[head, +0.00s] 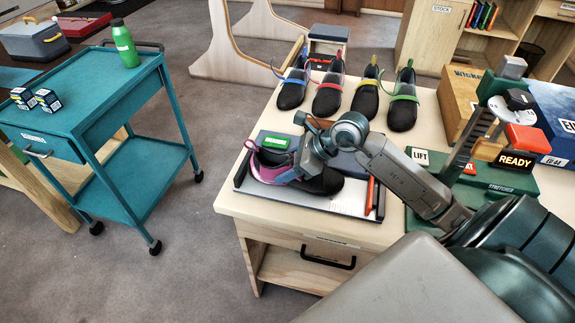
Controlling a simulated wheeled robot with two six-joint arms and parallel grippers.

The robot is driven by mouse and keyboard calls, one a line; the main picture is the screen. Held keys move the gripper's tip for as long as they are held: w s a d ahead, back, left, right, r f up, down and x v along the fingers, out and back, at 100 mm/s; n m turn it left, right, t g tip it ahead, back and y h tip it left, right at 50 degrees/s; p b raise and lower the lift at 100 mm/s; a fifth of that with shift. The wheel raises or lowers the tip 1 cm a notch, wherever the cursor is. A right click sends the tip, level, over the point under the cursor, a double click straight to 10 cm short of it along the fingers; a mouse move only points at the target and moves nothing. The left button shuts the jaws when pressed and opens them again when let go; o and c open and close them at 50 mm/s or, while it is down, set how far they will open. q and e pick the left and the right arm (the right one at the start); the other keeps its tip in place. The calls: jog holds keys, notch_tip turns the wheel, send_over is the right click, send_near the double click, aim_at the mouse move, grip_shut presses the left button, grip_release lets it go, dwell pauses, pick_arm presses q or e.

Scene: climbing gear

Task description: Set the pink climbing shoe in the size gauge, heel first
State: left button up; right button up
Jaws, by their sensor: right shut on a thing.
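The pink climbing shoe (264,173), black at the toe with a pink loop at its heel, is at the size gauge (345,204), a flat pale plate with dark edges near the front of the wooden bench. The heel points left, towards the gauge's left end, and the toe points right. My right gripper (291,176) comes in from the right and is shut on the shoe, hiding part of its middle and top. I cannot tell whether the sole touches the plate or the heel touches the gauge's end. My left gripper is not in view.
Several other black shoes with coloured trim (328,98) stand in a row behind the gauge. A green stretcher device (487,182) with a READY sign stands at the right, beside boxes (462,92). A teal cart (85,100) stands apart at the left, with open floor between.

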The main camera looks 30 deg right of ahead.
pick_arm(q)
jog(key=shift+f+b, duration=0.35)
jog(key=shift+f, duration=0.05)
pick_arm(e)
jog(key=shift+s+f, duration=0.1)
jog(key=shift+f, duration=0.1)
dwell(0.3)
jog(key=o, duration=1.2)
